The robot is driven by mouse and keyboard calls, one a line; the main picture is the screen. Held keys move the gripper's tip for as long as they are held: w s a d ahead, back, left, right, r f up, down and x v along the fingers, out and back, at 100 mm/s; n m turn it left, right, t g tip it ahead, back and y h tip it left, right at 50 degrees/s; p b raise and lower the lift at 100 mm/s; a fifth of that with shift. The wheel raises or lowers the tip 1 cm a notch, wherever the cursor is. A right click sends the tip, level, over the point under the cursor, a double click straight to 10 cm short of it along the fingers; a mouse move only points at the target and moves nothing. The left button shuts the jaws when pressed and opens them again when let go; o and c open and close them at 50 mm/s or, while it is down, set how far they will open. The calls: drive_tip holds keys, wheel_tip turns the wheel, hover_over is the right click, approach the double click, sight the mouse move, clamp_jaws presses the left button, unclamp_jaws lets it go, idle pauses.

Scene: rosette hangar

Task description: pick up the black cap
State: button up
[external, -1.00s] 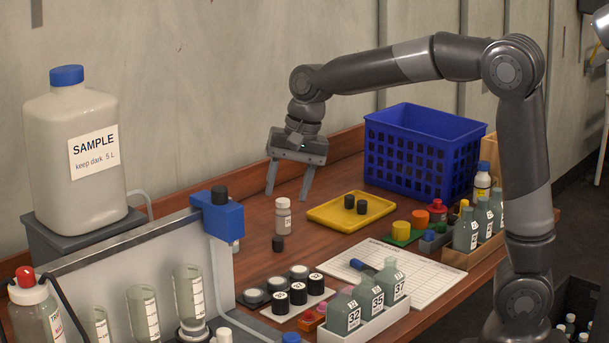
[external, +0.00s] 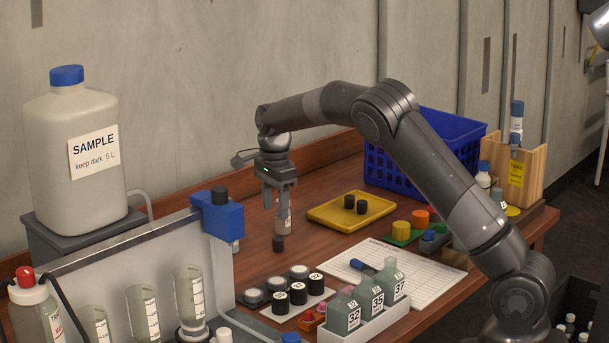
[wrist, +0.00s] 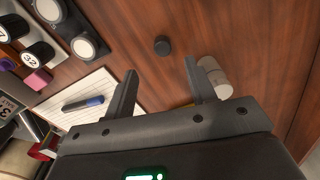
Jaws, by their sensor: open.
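A small black cap (external: 278,243) stands on the brown table, in front of a small white-capped vial (external: 284,218). In the wrist view the cap (wrist: 162,46) lies on bare wood, beyond the fingertips and roughly centred between them. My gripper (external: 277,203) points down above the table, behind and above the cap, open and empty. In the wrist view its two fingers (wrist: 160,70) are spread apart. The vial (wrist: 213,78) shows right beside the right finger there.
Several black-topped jars (external: 298,293) stand at the front, near a white grid sheet (external: 430,285) with a blue pen. Grey numbered bottles (external: 377,297) stand in a white rack. A blue holder (external: 222,218) on the panel is left of the cap. A blue crate (external: 400,170) stands behind.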

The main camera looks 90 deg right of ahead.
hover_over(277, 238)
drive_tip(key=f, duration=0.4)
drive_tip(key=shift+a+f, duration=0.2)
drive_tip(key=shift+a, duration=0.05)
drive_tip(key=shift+d+f, duration=0.15)
drive_tip(key=shift+f, duration=1.15)
drive_tip(key=shift+d+f, duration=0.1)
drive_tip(key=shift+f, duration=1.2)
drive_tip(key=c, duration=1.1)
